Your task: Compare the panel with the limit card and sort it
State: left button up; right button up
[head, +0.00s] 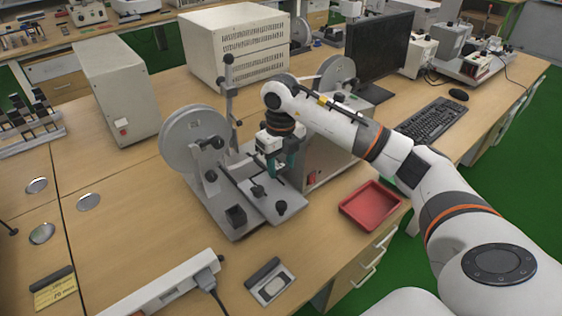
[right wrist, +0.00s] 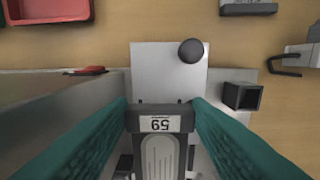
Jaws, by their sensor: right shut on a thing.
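My right gripper (head: 281,170) is over the flat plate of a grey test fixture (head: 238,207). In the right wrist view its teal fingers (right wrist: 160,118) are shut on the dark end bar of a panel (right wrist: 161,155), which has a pale ribbed oval and a white number label upside down. In the head view the gripper mostly hides this panel; I cannot tell whether it touches the fixture. A similar small plate (head: 271,285) with a dark bar and pale oval lies at the front. A yellow card (head: 56,292) with a dark bar, possibly the limit card, lies front left. My left gripper is out of view.
A red tray (head: 371,206) sits right of the fixture near the table edge. A power strip (head: 172,287) with a cable lies at the front. A grey box (head: 117,95), a vented cabinet (head: 236,45), a monitor (head: 378,45) and a keyboard (head: 430,121) stand farther back.

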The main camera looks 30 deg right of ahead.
jog(key=shift+f+b, duration=1.7)
jog(key=shift+f, duration=1.2)
